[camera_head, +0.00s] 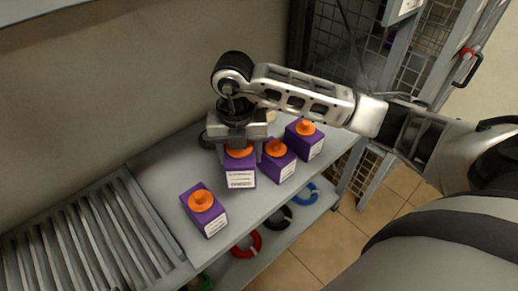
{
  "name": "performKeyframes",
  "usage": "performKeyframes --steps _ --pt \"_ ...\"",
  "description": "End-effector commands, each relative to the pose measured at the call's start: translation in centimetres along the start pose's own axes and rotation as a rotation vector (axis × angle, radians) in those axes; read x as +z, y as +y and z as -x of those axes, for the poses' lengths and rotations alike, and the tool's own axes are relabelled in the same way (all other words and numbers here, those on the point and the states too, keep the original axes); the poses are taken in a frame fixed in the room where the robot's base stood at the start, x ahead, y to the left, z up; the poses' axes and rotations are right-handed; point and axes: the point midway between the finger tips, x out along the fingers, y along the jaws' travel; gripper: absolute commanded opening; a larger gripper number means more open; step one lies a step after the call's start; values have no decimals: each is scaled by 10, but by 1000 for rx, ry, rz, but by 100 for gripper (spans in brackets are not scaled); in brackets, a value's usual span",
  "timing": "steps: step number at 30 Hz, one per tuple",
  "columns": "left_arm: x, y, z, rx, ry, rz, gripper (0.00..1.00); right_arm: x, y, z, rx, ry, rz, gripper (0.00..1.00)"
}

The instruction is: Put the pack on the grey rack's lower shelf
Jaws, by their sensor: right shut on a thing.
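My right gripper (241,148) points down and is shut on a purple pack (240,180) with an orange round knob on top and a white label. The fingers cover part of the knob. I cannot tell whether this pack touches the surface below. Two more such packs, the middle one (277,167) and the far one (304,144), stand close to its right. Another pack (204,216) stands apart at the front left. They stand on a grey rack's upper surface (158,178). The rack's lower shelf (266,246) shows below its front edge. My left gripper is out of view.
Coiled rings in red (247,246), black (279,219) and blue (306,194) lie on the lower shelf. A slatted grey section (75,240) adjoins at left. A wire mesh cage (340,45) stands behind at right. Tiled floor (335,240) is free in front.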

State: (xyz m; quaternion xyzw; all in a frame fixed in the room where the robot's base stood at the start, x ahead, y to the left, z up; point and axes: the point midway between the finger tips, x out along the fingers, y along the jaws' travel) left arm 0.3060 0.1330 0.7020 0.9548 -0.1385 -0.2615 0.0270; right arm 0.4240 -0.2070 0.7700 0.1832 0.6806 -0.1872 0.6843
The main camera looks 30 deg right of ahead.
Motion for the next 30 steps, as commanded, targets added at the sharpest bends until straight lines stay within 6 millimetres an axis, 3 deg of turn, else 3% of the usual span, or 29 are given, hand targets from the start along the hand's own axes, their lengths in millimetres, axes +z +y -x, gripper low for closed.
performKeyframes --steps 3,9,14,21,26,30 --pt "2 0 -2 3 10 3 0 4 1 -1 5 1 -232 10" --pt "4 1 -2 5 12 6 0 7 2 0 6 5 -464 10" --pt "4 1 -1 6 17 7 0 7 2 -10 3 8 -512 10" --pt "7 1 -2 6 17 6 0 7 2 -46 2 8 -512 10" --pt "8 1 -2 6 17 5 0 7 2 -57 4 6 -509 10" --pt "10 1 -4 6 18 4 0 6 2 -78 1 9 -510 10"
